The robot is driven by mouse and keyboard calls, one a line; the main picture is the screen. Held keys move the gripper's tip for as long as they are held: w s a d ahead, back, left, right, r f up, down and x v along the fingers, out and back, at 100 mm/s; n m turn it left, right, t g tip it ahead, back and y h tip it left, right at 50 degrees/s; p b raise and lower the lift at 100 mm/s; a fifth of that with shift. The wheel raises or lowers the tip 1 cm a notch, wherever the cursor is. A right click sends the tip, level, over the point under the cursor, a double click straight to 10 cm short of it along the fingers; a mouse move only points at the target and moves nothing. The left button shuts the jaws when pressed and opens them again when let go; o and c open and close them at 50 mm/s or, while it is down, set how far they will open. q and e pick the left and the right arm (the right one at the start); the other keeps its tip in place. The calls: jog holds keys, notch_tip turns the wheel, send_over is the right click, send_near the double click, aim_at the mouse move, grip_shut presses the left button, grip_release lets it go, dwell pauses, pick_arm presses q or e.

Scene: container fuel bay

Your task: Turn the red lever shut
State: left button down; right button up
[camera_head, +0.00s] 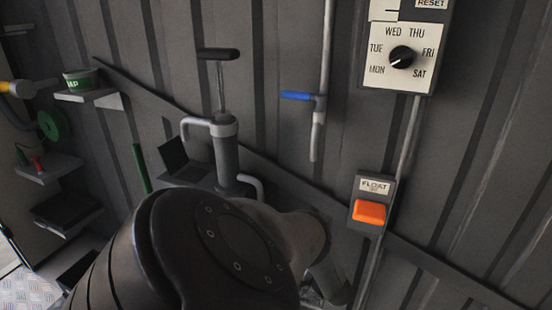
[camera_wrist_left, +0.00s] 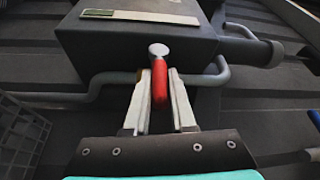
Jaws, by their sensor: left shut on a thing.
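The red lever (camera_wrist_left: 159,82) shows in the left wrist view, on a round grey pivot at the front of a dark grey box (camera_wrist_left: 135,48). It points from the pivot toward my wrist. My left gripper (camera_wrist_left: 160,85) has its two pale fingers on either side of the lever and is shut on it. In the head view a dark arm link of mine fills the lower middle, and the red lever and the left gripper's fingers are hidden there. My right gripper is in neither view.
Grey pipes (camera_wrist_left: 95,88) run beside the box, and a wire basket (camera_wrist_left: 20,135) is at the left. In the head view, a hand pump (camera_head: 225,150), a blue-handled valve (camera_head: 297,96), an orange float switch (camera_head: 369,212) and a day dial (camera_head: 402,57) are on the wall.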

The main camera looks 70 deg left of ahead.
pick_arm(q)
jog(key=c, duration=1)
grip_release()
jog(key=v, duration=1.5)
jog(key=shift+w, duration=0.1)
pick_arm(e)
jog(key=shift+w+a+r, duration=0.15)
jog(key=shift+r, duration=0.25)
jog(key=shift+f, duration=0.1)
pick_arm(q)
jog(key=shift+d, duration=0.1)
